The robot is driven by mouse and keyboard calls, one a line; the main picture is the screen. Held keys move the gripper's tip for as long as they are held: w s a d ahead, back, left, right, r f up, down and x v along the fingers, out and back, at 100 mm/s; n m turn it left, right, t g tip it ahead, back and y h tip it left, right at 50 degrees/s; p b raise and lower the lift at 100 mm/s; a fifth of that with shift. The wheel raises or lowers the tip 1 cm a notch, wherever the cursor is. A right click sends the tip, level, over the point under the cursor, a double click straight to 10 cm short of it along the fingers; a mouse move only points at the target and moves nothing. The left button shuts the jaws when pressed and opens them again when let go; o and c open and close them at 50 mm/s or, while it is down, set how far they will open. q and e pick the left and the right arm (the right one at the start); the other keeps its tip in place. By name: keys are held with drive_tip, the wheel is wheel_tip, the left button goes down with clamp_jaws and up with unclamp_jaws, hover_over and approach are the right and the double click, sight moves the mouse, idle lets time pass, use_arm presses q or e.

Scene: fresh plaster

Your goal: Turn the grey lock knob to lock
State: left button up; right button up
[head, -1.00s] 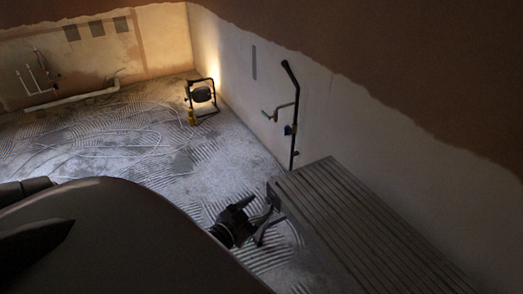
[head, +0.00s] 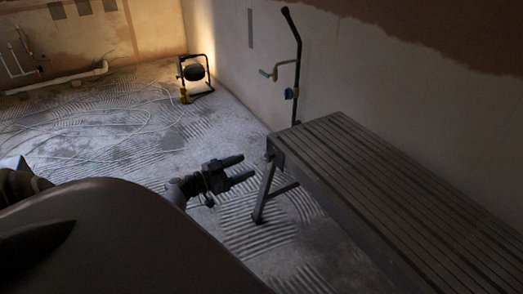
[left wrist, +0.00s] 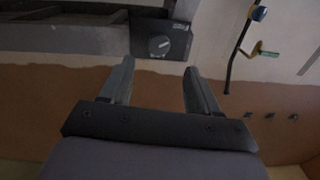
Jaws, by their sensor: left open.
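The grey lock knob (left wrist: 159,45) is a small round dial with a light pointer mark, set on a dark housing (left wrist: 160,38) with small pale print, in the left wrist view. The housing hangs at the end of the slatted platform (head: 345,160). In the head view a small dark lump at the platform's near left corner (head: 270,156) looks like the knob, too small to read. My left gripper (head: 246,169) is open and empty, its fingers pointing at that corner, apart from it. In the left wrist view the knob lies just beyond and between the fingertips (left wrist: 160,68). My right gripper is not in view.
A folding leg (head: 263,195) stands under the platform's end, close to my left gripper. A dark pipe with taps (head: 297,70) rises at the wall behind. A work lamp (head: 194,75) and loose cable (head: 110,125) are on the ridged floor. The floor left of the platform is open.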

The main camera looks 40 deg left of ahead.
sight(266, 159)
use_arm(q)
drive_tip(key=b+x, duration=0.1)
drive_tip(key=x, duration=0.1)
drive_tip(key=b+x, duration=0.1)
drive_tip(key=x, duration=0.1)
drive_tip(key=b+x, duration=0.1)
drive_tip(key=x, duration=0.1)
drive_tip(key=shift+d+f, duration=0.1)
drive_tip(key=shift+f, duration=0.3)
drive_tip(key=shift+w+d+r, duration=0.1)
drive_tip(key=shift+w+d, duration=0.05)
drive_tip(key=shift+w, duration=0.4)
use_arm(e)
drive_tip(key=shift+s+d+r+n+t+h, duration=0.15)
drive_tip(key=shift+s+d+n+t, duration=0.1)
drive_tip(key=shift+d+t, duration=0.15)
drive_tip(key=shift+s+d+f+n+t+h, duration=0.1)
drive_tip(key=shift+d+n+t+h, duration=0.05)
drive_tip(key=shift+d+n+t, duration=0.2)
use_arm(q)
drive_tip(key=c, duration=1)
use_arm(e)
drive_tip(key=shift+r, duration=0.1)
